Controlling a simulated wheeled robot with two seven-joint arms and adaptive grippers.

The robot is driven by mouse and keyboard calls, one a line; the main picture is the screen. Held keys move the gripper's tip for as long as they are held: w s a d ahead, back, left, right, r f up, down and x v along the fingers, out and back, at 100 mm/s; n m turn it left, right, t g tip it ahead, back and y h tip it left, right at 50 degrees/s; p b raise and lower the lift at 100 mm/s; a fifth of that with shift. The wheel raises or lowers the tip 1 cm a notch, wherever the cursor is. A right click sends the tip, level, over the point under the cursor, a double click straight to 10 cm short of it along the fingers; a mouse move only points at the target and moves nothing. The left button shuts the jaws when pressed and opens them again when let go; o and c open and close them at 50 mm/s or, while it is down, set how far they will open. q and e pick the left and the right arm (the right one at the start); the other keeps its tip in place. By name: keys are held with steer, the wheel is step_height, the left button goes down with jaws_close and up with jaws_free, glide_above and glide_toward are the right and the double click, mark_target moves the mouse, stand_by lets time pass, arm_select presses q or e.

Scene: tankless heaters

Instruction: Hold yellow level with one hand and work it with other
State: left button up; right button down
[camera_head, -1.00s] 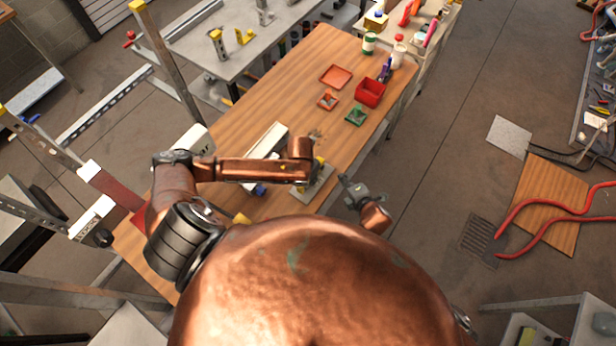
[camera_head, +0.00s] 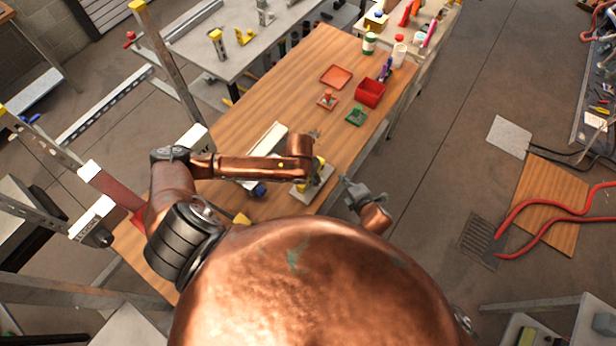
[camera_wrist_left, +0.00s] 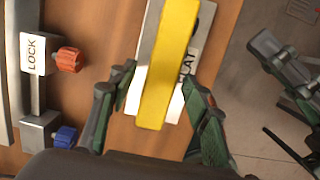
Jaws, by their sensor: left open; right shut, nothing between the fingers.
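The yellow level, a long yellow bar (camera_wrist_left: 168,65), lies over a pale metal plate (camera_wrist_left: 190,95) with partly hidden lettering ending in "LAT". In the left wrist view my left gripper (camera_wrist_left: 156,85) is open, with one finger on each side of the bar's near part, and gaps show beside it. In the head view a bit of yellow (camera_head: 319,162) shows beside my left wrist, which hides most of that gripper. My right gripper (camera_head: 347,186) is shut and empty, off the table's right edge. It also shows to the right of the plate in the left wrist view (camera_wrist_left: 268,48).
A bracket marked "LOCK" (camera_wrist_left: 34,55) with a red knob (camera_wrist_left: 69,59) and a blue knob (camera_wrist_left: 65,137) stands left of the plate.

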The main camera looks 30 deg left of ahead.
arm_select(q)
steer(key=r, duration=0.3)
steer(key=s+r, duration=0.1)
steer(key=r, duration=0.6)
steer(key=shift+s+r, duration=0.15)
steer(key=shift+s, duration=0.2)
steer(key=f, duration=0.4)
steer(key=w+f, duration=0.1)
steer(key=f, duration=0.6)
steer(key=shift+w+f, duration=0.3)
steer(key=shift+w, duration=0.05)
steer(key=shift+w+f, duration=0.1)
steer(key=shift+f, duration=0.15)
arm_select(e)
steer(key=shift+w+a, duration=0.1)
steer(key=shift+a, duration=1.15)
arm_select(q)
steer(key=shift+r, duration=0.1)
arm_select(e)
steer(key=shift+d, duration=0.2)
